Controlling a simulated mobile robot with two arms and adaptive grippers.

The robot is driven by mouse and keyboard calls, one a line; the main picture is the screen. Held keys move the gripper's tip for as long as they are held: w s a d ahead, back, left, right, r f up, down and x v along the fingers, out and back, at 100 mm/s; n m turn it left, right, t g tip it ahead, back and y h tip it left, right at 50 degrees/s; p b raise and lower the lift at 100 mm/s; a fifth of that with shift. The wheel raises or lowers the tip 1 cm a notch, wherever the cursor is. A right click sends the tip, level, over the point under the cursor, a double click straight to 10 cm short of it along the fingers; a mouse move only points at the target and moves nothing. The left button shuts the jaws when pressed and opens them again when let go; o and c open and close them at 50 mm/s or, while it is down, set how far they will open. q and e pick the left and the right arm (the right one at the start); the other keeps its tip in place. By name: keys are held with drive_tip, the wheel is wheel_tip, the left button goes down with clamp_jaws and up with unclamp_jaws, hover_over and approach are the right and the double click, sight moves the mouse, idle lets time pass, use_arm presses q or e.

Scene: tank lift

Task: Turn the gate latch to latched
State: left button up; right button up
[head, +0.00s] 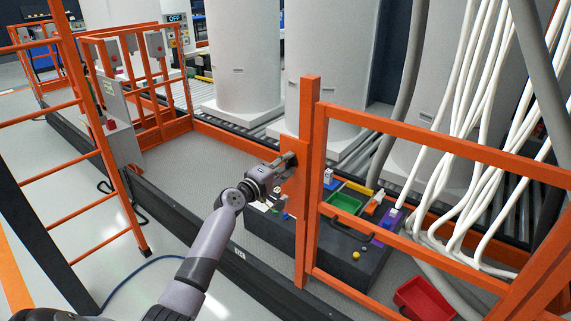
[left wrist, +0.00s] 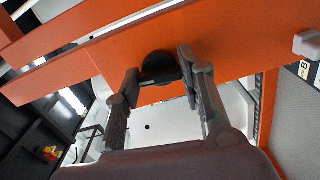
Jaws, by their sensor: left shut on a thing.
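The gate latch is a dark round knob (left wrist: 158,63) with a short bar, on an orange plate of the gate in the left wrist view. In the head view the orange latch plate (head: 294,185) sits by the gate post, and the latch itself is mostly hidden by my gripper. My left gripper (head: 286,160) reaches the plate from the left. In the left wrist view its two fingers (left wrist: 161,78) stand on either side of the latch bar, shut on it. My right gripper is not in view.
The orange gate rails (head: 430,205) extend to the right of the post. Behind them a dark toolbox (head: 345,270) holds a green tray (head: 345,203), and a red bin (head: 420,298) lies on the floor. White hoses (head: 480,120) hang at right. An orange ladder (head: 95,140) stands at left.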

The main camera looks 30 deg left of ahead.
use_arm(q)
drive_tip(key=shift+n, duration=0.7)
drive_tip(key=o, duration=1.2)
drive_tip(key=shift+c, duration=0.2)
drive_tip(key=shift+s, duration=0.1)
drive_tip(key=s+a, duration=0.1)
drive_tip(key=s, duration=1)
drive_tip(key=shift+s, duration=0.4)
